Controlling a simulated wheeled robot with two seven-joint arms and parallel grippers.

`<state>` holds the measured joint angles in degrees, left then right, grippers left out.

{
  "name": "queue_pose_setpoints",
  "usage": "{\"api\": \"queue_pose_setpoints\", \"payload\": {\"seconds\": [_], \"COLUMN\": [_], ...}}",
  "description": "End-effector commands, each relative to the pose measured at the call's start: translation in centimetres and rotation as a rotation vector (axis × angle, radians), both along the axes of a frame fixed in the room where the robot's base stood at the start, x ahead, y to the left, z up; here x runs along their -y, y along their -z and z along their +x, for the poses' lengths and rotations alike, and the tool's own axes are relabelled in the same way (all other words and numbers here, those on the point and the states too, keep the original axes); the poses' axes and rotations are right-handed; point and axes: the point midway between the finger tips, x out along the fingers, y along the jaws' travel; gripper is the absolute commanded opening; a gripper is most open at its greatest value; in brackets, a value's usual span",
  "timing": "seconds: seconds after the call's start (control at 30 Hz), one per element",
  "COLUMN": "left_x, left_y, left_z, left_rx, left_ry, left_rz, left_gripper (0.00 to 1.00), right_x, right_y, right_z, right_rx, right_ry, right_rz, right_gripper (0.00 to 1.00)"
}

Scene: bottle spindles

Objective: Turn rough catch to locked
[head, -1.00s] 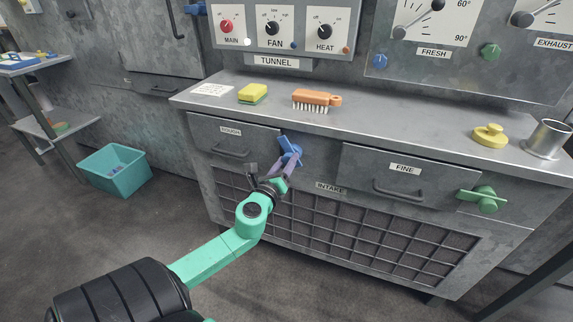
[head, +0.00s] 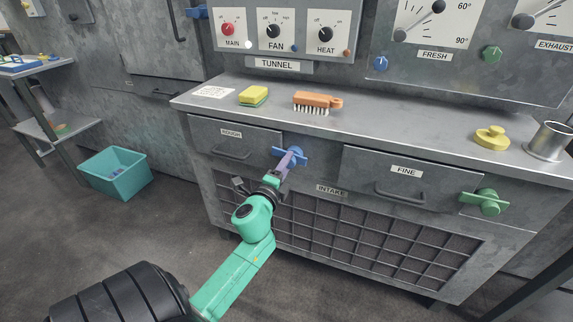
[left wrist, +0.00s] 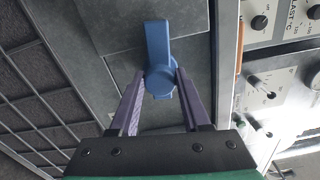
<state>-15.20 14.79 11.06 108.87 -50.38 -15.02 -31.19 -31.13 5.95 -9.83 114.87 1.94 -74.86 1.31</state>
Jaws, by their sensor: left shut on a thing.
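The rough catch (head: 298,158) is a blue turning lever at the right end of the drawer labelled ROUGH (head: 236,141). It lies about level in the head view, with its left part reaching across to the drawer's edge. In the left wrist view the catch (left wrist: 158,55) shows a long arm pointing up and a round hub below. My left gripper (head: 290,157) is shut on the catch; in the left wrist view its two purple fingers (left wrist: 159,88) flank the hub. The fingers cover part of the catch in the head view. My right gripper is out of view.
The FINE drawer (head: 400,173) with a green catch (head: 487,202) is to the right. The INTAKE grille (head: 350,232) is below. A sponge (head: 254,96), an orange brush (head: 317,101) and a yellow object (head: 491,137) lie on the counter. A teal bin (head: 115,173) stands on the floor.

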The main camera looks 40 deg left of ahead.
Motion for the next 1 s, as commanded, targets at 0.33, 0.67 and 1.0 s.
{"api": "queue_pose_setpoints", "payload": {"seconds": [0.33, 0.67, 1.0], "left_x": [-0.05, -0.06, -0.05], "left_y": [0.1, 0.14, 0.13], "left_z": [-0.02, -0.02, -0.02], "left_rx": [0.043, 0.05, 0.049], "left_ry": [-0.002, -0.002, -0.001], "left_rz": [-0.13, -0.149, -0.147], "left_gripper": [0.0, 0.0, 0.75], "right_x": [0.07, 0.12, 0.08], "right_y": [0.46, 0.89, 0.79], "right_z": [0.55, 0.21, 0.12], "right_rx": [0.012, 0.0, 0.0], "right_ry": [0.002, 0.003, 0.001], "right_rz": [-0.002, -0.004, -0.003], "right_gripper": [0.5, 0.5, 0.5]}}
